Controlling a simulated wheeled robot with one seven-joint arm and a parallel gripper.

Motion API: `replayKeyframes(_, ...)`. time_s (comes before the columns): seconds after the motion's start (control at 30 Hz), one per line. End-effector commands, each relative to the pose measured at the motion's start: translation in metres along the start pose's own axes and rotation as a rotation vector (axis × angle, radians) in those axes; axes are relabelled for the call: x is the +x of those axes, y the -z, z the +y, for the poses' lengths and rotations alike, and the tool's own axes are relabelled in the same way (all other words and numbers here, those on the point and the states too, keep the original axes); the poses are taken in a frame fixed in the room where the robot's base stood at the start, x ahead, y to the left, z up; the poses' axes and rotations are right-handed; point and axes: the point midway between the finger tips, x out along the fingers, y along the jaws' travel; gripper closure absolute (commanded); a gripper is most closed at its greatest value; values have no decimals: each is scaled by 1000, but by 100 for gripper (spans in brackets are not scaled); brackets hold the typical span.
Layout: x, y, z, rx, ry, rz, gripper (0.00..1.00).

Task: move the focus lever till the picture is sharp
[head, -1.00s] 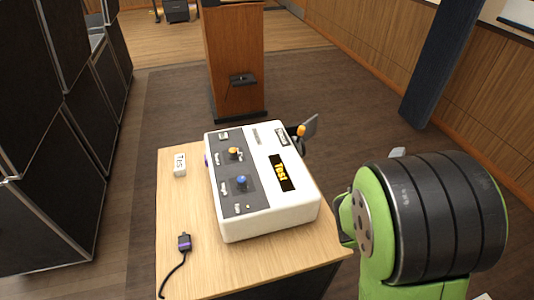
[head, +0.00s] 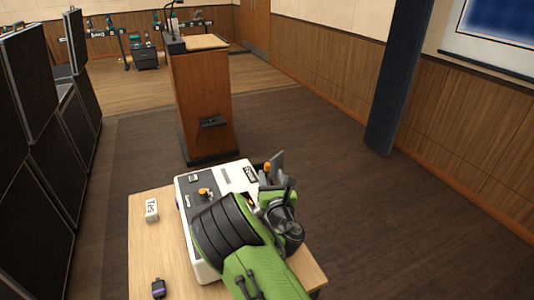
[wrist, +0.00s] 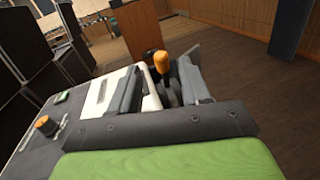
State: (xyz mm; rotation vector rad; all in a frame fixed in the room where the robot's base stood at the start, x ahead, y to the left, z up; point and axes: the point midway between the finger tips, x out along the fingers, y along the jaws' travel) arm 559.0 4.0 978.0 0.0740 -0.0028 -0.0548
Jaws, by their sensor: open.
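The white projector-like box (head: 240,176) stands on a wooden table and is partly hidden by my arm. A lever with an orange knob (head: 267,167) stands at its right far side. In the wrist view the orange knob (wrist: 161,62) rises on a dark stem between the fingers of my gripper (wrist: 160,84). My gripper is open, with a finger on either side of the lever, and no grip shows. The head view shows my gripper (head: 276,178) at the box's right edge. A screen (head: 503,28) at the upper right shows a blurred blue picture, cut off by the frame.
On the box are another orange knob (head: 204,192) and small switches. A white label block (head: 151,210) and a dark plug (head: 158,288) lie on the table (head: 145,250). A wooden lectern (head: 204,110) stands behind. Dark panels line the left. Floor at right is clear.

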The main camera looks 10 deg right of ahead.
Motion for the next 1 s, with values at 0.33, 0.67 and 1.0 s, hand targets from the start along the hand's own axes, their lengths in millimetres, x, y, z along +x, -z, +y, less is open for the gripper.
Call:
replayKeyframes(0.33, 63, -2, 0, 1, 1, -1, 53)
replayKeyframes(0.67, 69, 0, 0, 1, 0, 1, 53)
replayKeyframes(1.0, 69, 0, 0, 1, 0, 0, 100)
